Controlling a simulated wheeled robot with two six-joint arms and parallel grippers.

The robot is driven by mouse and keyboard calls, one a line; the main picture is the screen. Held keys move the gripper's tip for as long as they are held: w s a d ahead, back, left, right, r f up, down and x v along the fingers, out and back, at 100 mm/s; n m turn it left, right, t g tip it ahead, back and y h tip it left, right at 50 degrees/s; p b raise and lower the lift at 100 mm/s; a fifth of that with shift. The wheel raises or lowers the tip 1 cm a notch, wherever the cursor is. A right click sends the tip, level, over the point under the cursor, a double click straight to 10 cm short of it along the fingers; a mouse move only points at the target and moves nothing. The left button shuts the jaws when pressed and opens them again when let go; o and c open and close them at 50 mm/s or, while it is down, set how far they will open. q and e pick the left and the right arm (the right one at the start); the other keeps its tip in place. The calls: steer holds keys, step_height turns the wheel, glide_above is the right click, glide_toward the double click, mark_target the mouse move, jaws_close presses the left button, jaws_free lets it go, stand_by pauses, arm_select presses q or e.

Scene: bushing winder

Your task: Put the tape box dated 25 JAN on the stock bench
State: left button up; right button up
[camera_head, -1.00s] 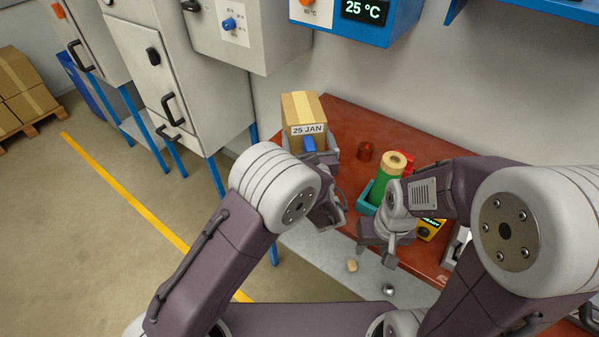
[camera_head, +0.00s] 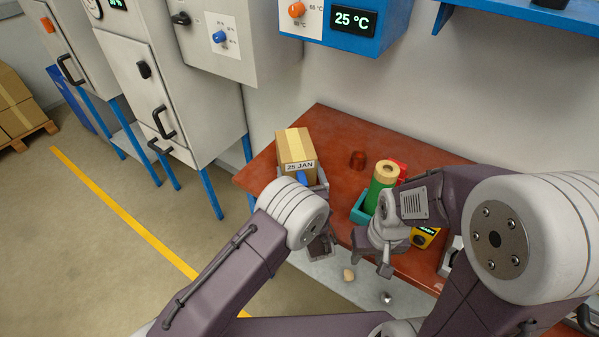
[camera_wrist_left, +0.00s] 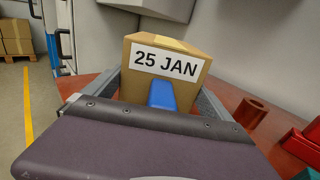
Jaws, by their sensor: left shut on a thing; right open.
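The tape box (camera_head: 295,146) is a brown carton with a tan tape strip and a white label reading 25 JAN. It is over the left part of the red-brown bench (camera_head: 333,122); I cannot tell whether its base touches the top. My left gripper (camera_head: 306,180) is shut on it, one finger on each side, with a blue part in front of the label. In the left wrist view the box (camera_wrist_left: 165,72) sits upright between the fingers. My right gripper (camera_head: 370,264) is open and empty, near the bench's front edge.
On the bench, a dark red cylinder (camera_head: 358,160) stands right of the box. Grey cabinets (camera_head: 150,85) stand left.

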arm_select(q)
steer(key=o, duration=1.7)
steer(key=shift+s+f, duration=0.1)
steer(key=shift+s, duration=0.1)
steer(key=s, duration=0.4)
steer(key=s+d, duration=0.1)
steer(key=s, duration=0.2)
steer(key=s+b, duration=0.1)
steer(key=s, duration=0.3)
steer(key=shift+s+d, duration=0.35)
steer(key=shift+d, duration=0.05)
